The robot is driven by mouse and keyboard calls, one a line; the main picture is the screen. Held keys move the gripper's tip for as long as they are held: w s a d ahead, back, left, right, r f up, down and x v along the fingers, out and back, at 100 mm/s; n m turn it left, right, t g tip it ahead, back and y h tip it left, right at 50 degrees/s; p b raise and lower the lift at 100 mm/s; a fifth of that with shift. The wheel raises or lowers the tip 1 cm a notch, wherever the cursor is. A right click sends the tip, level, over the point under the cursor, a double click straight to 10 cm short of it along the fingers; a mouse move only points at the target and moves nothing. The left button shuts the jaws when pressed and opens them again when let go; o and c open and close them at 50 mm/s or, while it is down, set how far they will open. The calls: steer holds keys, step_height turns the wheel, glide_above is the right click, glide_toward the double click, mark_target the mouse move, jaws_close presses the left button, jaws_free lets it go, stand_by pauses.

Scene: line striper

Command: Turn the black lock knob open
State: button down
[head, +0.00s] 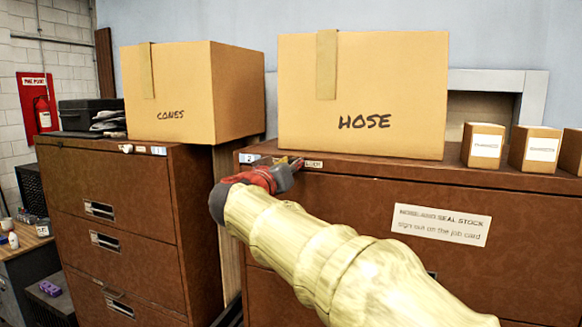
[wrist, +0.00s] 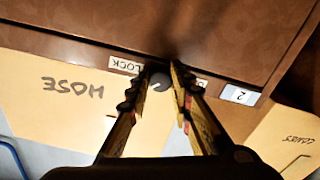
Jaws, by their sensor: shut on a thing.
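The black lock knob (wrist: 160,82) is a small round dark knob with a pale mark on its face, set at the top edge of the brown cabinet (head: 350,196). In the wrist view it sits between the two fingers of my gripper (wrist: 156,78). My gripper is shut on the knob. In the head view my gripper (head: 287,165) reaches the cabinet's upper left front edge and hides the knob. A LOCK label (wrist: 126,65) is beside the knob, and a second label (wrist: 202,83) is partly hidden by a finger.
A HOSE box (head: 364,95) stands on the cabinet just behind my gripper. Small cartons (head: 483,146) stand to the right. Another brown cabinet (head: 110,215) with a CONES box (head: 190,92) is to the left, across a narrow gap. A number 2 tag (wrist: 239,95) is near the knob.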

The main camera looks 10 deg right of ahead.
steer(key=shift+f+n, duration=0.1)
steer(key=shift+n, duration=0.2)
steer(key=shift+n+g, duration=0.4)
steer(key=shift+n, duration=8.1)
steer(key=c, duration=1.7)
jaws_free()
steer(key=shift+a, duration=0.1)
steer(key=shift+o, duration=0.6)
steer(key=v, duration=1.2)
